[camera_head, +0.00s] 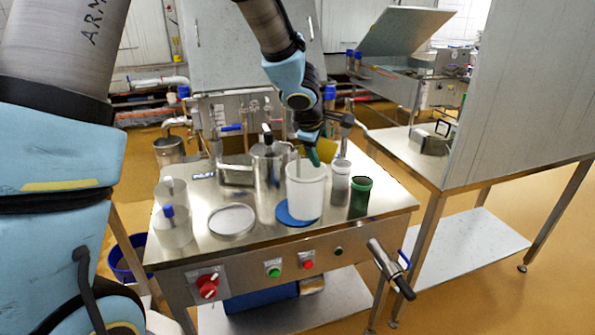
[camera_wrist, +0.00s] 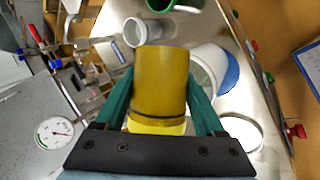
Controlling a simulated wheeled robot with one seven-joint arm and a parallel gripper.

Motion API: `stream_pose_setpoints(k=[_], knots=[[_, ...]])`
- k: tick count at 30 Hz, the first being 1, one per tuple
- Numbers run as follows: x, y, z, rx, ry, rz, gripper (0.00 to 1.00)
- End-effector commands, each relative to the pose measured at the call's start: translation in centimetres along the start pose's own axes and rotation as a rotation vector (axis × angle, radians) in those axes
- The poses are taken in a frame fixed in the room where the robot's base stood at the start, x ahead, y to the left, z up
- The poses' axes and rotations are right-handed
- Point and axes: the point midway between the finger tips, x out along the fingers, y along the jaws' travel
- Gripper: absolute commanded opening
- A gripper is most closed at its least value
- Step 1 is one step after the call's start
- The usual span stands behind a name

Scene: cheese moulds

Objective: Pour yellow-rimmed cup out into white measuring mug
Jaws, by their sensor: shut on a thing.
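My gripper (camera_wrist: 160,78) has green fingers shut on the yellow-rimmed cup (camera_wrist: 160,98), one finger on each side of it in the wrist view. In the head view, my gripper (camera_head: 313,150) is above the table behind the white measuring mug (camera_head: 305,192), and the yellow cup (camera_head: 328,149) shows partly behind the fingers. The mug stands upright on a blue disc (camera_head: 286,218). It also shows in the wrist view (camera_wrist: 209,67), right of the held cup. The cup's contents are hidden, and its exact tilt is hard to tell.
A pale cup (camera_head: 340,183) and a green cup (camera_head: 360,197) stand right of the mug. A steel jug (camera_head: 267,172) stands close on its left. A round flat dish (camera_head: 232,220) and two clear beakers (camera_head: 173,232) are further left.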

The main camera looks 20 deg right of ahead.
Motion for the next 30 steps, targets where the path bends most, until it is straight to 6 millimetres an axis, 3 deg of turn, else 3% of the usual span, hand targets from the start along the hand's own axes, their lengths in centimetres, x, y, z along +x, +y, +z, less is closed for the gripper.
stream_pose_setpoints(k=[30], knots=[[0.53,-0.41,-0.37,-0.077,-0.109,0.034,0.08]])
